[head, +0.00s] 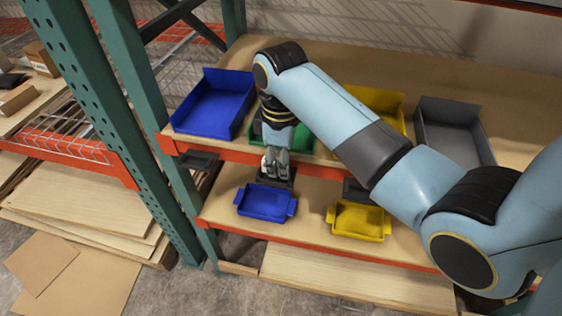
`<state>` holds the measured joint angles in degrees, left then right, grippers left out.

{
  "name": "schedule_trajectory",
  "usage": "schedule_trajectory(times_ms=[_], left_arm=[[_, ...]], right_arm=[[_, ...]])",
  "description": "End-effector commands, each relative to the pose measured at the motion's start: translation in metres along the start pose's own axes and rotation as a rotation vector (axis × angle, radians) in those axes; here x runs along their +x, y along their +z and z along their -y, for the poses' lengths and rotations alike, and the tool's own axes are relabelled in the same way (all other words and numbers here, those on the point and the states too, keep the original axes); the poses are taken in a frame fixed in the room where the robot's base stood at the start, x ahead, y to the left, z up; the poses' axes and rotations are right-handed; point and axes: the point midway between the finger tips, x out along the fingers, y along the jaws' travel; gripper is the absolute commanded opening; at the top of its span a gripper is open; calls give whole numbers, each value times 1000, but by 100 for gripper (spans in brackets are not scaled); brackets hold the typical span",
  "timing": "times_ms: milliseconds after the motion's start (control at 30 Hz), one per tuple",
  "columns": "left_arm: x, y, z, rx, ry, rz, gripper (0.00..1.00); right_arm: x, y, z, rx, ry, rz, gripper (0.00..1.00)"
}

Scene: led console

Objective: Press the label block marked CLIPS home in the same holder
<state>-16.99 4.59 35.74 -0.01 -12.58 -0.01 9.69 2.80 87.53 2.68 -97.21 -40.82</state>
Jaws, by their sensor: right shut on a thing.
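My right gripper (274,160) reaches down to the orange front beam of the upper shelf, in front of the green bin. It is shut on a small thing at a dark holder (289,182). The thing is mostly hidden by the fingers, and no CLIPS lettering can be read, so I take it to be the label block. I cannot tell how deep it sits in the holder. My left gripper is not in view.
Blue (214,103), green (302,138), yellow (396,104) and grey (452,128) bins stand on the upper shelf (338,66). Other dark holders (198,160) line the beam. A blue tray (264,203) and a yellow tray (359,222) sit below. A green upright (138,95) stands left.

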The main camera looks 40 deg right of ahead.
Motion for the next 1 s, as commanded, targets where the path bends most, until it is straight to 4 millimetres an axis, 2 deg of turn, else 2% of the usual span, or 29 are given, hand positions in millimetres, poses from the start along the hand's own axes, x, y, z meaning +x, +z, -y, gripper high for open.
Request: schedule_trajectory(times_ms=[1000], left_arm=[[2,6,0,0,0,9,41]], right_arm=[[9,0,0,0,0,0,0]])
